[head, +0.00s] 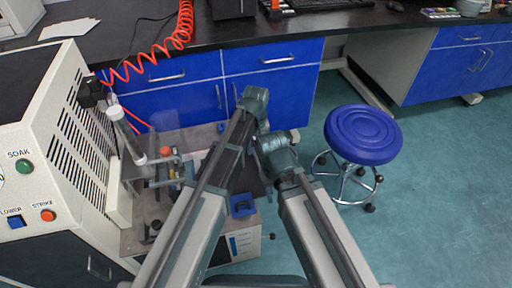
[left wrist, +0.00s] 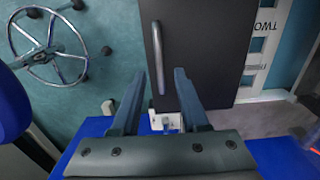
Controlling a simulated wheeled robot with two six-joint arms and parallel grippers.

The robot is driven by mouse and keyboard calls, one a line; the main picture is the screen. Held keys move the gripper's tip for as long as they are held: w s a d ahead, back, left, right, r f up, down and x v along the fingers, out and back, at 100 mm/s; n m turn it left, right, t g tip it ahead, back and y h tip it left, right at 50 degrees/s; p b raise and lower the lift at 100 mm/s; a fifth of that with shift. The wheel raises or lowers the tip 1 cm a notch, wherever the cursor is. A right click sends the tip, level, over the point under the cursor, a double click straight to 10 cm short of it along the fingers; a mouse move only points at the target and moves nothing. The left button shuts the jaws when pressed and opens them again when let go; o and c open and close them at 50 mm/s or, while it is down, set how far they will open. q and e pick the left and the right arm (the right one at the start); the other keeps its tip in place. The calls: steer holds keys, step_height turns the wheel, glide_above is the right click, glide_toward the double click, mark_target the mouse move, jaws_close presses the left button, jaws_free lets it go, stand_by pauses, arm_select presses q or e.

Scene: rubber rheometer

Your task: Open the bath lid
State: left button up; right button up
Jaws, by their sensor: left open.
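The bath lid (left wrist: 205,50) is a flat dark panel with a silver bar handle (left wrist: 160,50) in the left wrist view. It looks shut. In the head view my arms hide most of the bath (head: 247,245), a pale box. My left gripper (left wrist: 160,75) is open and empty, its two fingers reaching toward the lid. The near end of the handle shows between the fingers; I cannot tell how far it is below them. My right gripper is not visible.
A pale machine (head: 70,150) with buttons stands at the left, beside glassware and clamps. A blue stool (head: 363,134) stands on the clear floor at the right. Blue cabinets (head: 270,90) under a black bench close off the back. A small blue piece (head: 242,206) sits near the bath.

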arm_select(q)
step_height(320, 180, up, 10)
steer(key=p, duration=0.9)
steer(key=shift+r, duration=0.15)
steer(key=s+a+m, duration=0.3)
steer(key=s+a, duration=1)
steer(key=a, duration=0.3)
steer(key=s+d+r+m+p, duration=0.1)
steer(key=s+d+r+p, duration=0.1)
steer(key=r+p, duration=0.5)
steer(key=s+d+r+m+p, duration=0.1)
steer(key=s+d+r+p, duration=0.1)
steer(key=d+r+p, duration=0.3)
steer(key=s+d+r+m+y+p, duration=0.1)
steer(key=s+d+r+m+p, duration=0.1)
steer(key=r+p, duration=0.8)
steer(key=shift+d+r, duration=0.15)
steer(key=shift+d, duration=0.6)
